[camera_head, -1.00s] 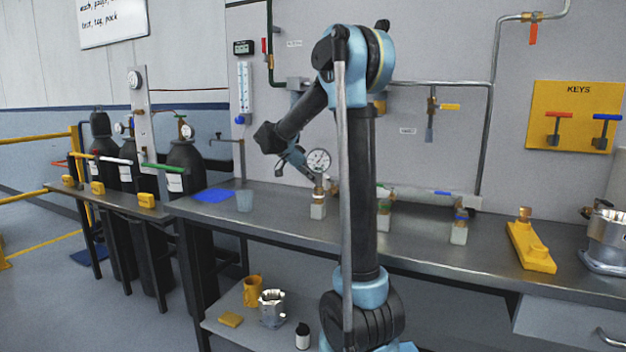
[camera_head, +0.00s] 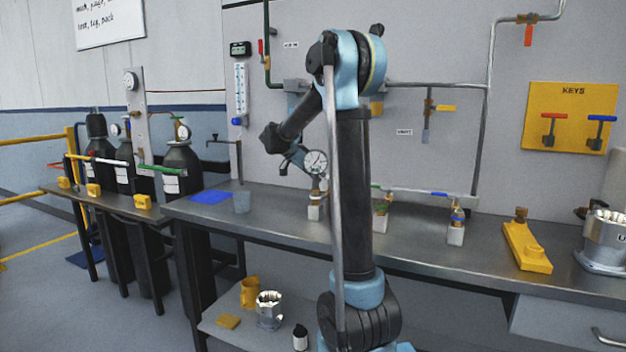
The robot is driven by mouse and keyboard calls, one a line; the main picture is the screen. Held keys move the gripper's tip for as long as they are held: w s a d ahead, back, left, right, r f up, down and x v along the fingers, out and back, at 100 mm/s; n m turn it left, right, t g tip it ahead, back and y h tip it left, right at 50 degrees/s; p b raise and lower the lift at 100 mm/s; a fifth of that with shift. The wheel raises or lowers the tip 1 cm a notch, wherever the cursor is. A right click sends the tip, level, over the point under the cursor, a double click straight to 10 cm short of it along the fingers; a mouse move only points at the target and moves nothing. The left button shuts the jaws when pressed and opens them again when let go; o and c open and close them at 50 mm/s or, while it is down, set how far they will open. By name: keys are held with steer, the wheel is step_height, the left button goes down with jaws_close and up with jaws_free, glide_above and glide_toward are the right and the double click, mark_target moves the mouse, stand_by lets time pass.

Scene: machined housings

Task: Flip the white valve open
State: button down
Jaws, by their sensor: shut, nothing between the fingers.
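A long white lever (camera_head: 111,159) stands out over the narrow side bench at the left, in front of the dark gas cylinders, between a red lever and a green lever (camera_head: 160,168). It lies roughly level. My arm rises in the middle of the view and bends down to the left. My gripper (camera_head: 285,167) is small and dark at its end, beside the round gauge (camera_head: 315,162) over the main bench. It looks shut and empty, and is well to the right of the white lever. The fingertips are hard to make out.
A metal housing (camera_head: 604,240) stands at right. A yellow rail (camera_head: 72,160) borders the left.

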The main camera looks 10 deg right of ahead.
steer(key=shift+w+d, duration=0.2)
steer(key=shift+d, duration=0.4)
steer(key=shift+w+d, duration=0.15)
steer(key=shift+d, duration=0.55)
steer(key=v, duration=1.2)
steer(key=shift+w, duration=0.1)
